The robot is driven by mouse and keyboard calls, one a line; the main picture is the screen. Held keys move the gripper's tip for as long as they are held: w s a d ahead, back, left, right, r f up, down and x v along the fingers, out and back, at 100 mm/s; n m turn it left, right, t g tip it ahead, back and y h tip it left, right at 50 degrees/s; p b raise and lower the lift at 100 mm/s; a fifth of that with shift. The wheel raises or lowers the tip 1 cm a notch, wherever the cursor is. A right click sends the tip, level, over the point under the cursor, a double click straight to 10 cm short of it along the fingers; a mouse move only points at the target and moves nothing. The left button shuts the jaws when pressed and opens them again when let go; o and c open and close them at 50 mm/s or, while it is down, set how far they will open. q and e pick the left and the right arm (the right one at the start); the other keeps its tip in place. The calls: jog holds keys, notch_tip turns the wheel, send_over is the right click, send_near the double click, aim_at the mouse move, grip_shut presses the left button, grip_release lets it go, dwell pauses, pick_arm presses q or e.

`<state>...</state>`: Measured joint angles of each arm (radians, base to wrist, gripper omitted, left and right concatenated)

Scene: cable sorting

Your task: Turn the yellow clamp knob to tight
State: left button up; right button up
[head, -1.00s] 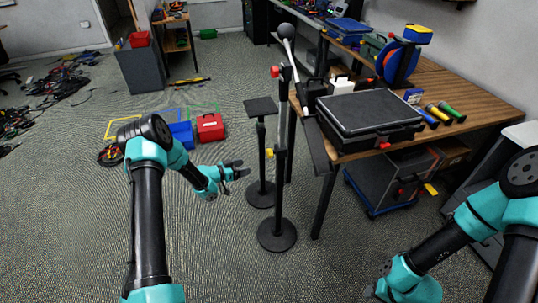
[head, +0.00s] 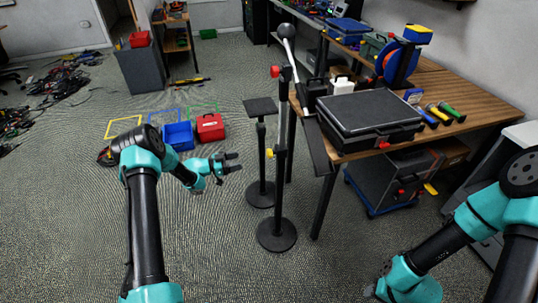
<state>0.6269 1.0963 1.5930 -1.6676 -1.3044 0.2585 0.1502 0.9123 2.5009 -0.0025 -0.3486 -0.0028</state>
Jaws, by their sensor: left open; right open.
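The yellow clamp knob (head: 269,154) is on the left side of the dark upright stand (head: 279,180), at about half its height. My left gripper (head: 237,162) is open and empty, to the left of the knob and apart from it in the picture. Its fingers point right, toward the stand. My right arm (head: 435,250) is at the lower right; its gripper is cut off or hidden at the bottom edge. The knob's marking, loose or tight, is too small to tell.
A second short stand (head: 262,150) with a flat top is just behind. The wooden table (head: 480,95) with a black case (head: 368,120) is to the right. A blue bin (head: 179,136) and a red box (head: 210,127) sit on the floor at left. The floor in front is clear.

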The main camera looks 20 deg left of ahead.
aim_at(269, 154)
pick_arm(q)
jog(key=x, duration=1.5)
jog(key=shift+w+d, duration=0.2)
jog(key=shift+d, duration=0.1)
jog(key=c, duration=0.9)
